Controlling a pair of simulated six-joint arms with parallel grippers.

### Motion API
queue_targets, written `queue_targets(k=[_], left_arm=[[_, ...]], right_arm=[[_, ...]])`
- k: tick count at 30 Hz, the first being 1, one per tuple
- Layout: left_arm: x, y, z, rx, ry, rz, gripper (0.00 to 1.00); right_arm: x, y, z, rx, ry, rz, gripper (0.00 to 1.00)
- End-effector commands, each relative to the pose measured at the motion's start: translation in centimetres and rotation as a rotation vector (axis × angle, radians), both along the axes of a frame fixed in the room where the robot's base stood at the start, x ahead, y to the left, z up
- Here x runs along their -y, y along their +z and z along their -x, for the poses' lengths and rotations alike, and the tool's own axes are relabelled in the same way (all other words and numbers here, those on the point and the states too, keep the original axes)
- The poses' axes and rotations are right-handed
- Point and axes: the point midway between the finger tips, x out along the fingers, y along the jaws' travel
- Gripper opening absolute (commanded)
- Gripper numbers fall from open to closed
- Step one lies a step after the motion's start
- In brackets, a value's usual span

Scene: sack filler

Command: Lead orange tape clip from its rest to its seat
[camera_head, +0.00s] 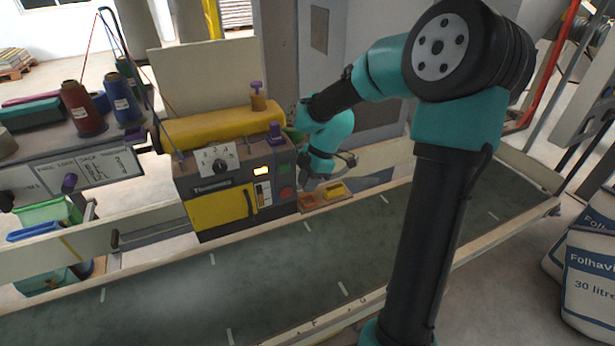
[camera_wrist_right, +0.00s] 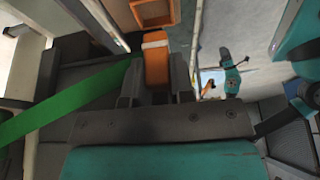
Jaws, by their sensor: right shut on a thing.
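The orange tape clip (camera_wrist_right: 156,62) is between the fingers of my right gripper (camera_wrist_right: 155,77) in the right wrist view. The gripper is shut on it. A green tape (camera_wrist_right: 68,98) runs from beside the clip to the left edge of that view. In the head view my right arm reaches down beside the right end of the grey machine (camera_head: 230,183); the fingers and clip cannot be made out there. A small orange tray (camera_head: 308,203) sits low by the machine; an orange open-topped tray (camera_wrist_right: 154,12) shows ahead of the clip in the wrist view. My left gripper is out of view.
The machine has a yellow door (camera_head: 218,207), a yellow roll (camera_head: 210,126) on top and a purple knob (camera_head: 275,132) near my right wrist. A yellow tray (camera_head: 336,191) adjoins the orange one. The dark belt (camera_head: 250,275) in front is clear. Thread spools (camera_head: 82,108) stand left.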

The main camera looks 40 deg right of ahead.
Motion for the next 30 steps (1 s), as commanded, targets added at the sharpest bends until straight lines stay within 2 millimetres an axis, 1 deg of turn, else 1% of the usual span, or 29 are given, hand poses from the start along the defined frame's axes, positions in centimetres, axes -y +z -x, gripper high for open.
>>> queue_targets(k=[18, 24, 30], left_arm=[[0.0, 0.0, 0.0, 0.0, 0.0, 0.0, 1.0], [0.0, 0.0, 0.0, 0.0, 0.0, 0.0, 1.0], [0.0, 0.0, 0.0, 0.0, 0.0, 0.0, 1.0]], right_arm=[[0.0, -3.3, 0.0, -0.001, 0.0, 0.0, 0.0], [0.0, -3.8, 0.0, -0.001, 0.0, 0.0, 0.0], [0.0, -3.8, 0.0, 0.0, 0.0, 0.0, 0.0]])
